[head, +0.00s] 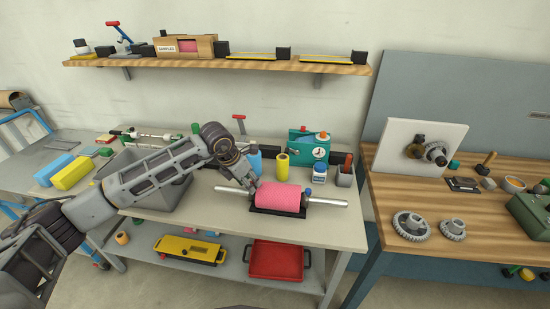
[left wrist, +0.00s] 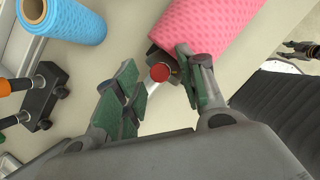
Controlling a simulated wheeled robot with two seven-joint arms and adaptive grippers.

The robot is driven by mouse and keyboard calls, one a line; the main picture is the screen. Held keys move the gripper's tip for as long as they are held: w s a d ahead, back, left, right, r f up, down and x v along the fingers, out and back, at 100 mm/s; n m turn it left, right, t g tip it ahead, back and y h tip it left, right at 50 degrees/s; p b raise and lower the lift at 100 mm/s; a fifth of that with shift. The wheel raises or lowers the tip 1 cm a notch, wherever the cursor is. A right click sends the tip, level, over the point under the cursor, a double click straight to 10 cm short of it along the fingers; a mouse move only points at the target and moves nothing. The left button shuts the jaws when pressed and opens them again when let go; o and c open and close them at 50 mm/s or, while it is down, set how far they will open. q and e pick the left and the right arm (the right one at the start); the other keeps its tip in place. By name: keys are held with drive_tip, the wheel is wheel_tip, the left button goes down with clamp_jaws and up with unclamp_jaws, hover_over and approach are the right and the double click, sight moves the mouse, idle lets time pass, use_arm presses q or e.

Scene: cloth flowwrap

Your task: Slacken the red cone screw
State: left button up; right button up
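The red cone screw (left wrist: 160,73) shows in the left wrist view as a round red head on a dark metal collar, at the end of the pink roll (left wrist: 210,30). My left gripper (left wrist: 158,88) is open, one green-padded finger on each side of the red head, with a visible gap on the left. I cannot tell whether the right finger touches it. In the head view the pink roll (head: 278,198) lies on a steel bar (head: 328,202), and my left gripper (head: 250,178) hides the red screw. A dark claw (left wrist: 300,48) at the wrist view's right edge looks like my right gripper.
A blue-topped screw (head: 308,192) is at the roll's right end. Behind stand a blue roll (head: 255,160), a yellow roll (head: 282,166), a blue-labelled jar (head: 319,170) and a tool cup (head: 344,176). A grey bin (head: 150,195) is under my left arm. The bench front is clear.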

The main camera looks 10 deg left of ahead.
use_arm(q)
drive_tip(key=shift+m+p, duration=0.5)
drive_tip(key=shift+m, duration=0.5)
drive_tip(key=shift+w+a+m+g+h+p, duration=0.1)
drive_tip(key=shift+m+g+h+p, duration=0.2)
drive_tip(key=shift+m, duration=0.4)
drive_tip(key=shift+w+a+m+g+h+p, duration=0.1)
drive_tip(key=shift+m+g+h+p, duration=0.15)
drive_tip(key=shift+m, duration=0.45)
drive_tip(key=shift+w+m+g+h+p, duration=0.1)
drive_tip(key=shift+m+g+h+p, duration=0.25)
drive_tip(key=shift+m, duration=0.55)
drive_tip(key=shift+w+m+g+p, duration=0.1)
drive_tip(key=shift+m+g, duration=0.3)
drive_tip(key=shift+m, duration=0.5)
